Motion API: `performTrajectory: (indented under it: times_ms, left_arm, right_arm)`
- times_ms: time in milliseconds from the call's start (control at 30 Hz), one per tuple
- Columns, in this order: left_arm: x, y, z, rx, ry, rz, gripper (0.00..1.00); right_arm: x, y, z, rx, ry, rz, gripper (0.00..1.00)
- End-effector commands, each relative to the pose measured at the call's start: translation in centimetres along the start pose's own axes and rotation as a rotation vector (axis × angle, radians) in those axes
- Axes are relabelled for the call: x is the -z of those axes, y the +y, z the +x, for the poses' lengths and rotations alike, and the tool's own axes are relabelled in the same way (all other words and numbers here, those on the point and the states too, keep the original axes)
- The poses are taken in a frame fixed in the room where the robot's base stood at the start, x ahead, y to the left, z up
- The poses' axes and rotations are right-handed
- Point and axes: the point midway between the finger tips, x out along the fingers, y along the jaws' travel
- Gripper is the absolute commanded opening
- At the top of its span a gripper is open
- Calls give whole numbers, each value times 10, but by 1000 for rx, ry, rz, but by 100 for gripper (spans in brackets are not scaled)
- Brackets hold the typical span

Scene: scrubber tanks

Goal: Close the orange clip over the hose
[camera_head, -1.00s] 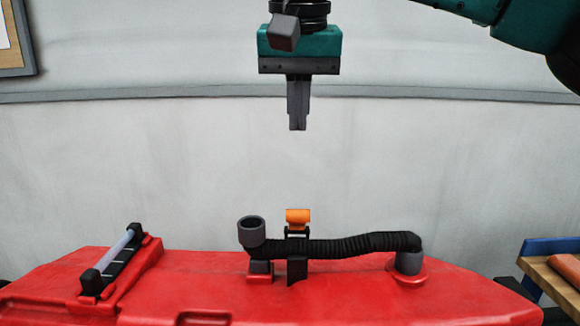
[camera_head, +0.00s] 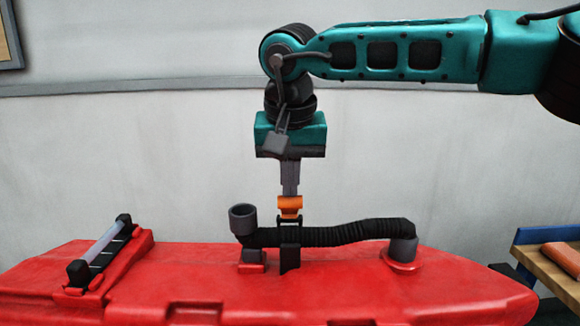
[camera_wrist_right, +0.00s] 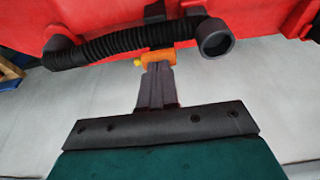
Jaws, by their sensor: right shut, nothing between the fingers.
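The orange clip (camera_head: 290,211) stands raised above the black hose (camera_head: 335,236) on a dark bracket (camera_head: 290,260). It is not folded over the hose. My right gripper (camera_head: 290,190) points straight down with its fingers shut and empty. Its fingertips are at the clip's upper edge, partly hidden behind it in the head view. In the right wrist view the shut fingers (camera_wrist_right: 157,72) end right at the orange clip (camera_wrist_right: 158,56), with the hose (camera_wrist_right: 110,44) beyond. I cannot tell whether they touch the clip. My left gripper is not in view.
The hose runs over the red tank top (camera_head: 350,285) from a grey cup-shaped end (camera_head: 243,219) to a grey port (camera_head: 402,250). A black-and-grey handle (camera_head: 100,250) is at the left. A wooden bench (camera_head: 553,266) stands at the right. A pale wall is behind.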

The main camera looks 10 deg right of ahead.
Motion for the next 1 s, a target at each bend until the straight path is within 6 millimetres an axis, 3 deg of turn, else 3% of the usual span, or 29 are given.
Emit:
performTrajectory:
  times_ms: [333,533,1000]
  left_arm:
    - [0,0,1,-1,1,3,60]
    - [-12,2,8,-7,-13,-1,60]
    - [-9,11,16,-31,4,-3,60]
  right_arm:
    - [-1,0,1,0,3,-1,0]
    - [-7,0,5,1,43,-2,0]
    - [-15,0,7,0,117,-2,0]
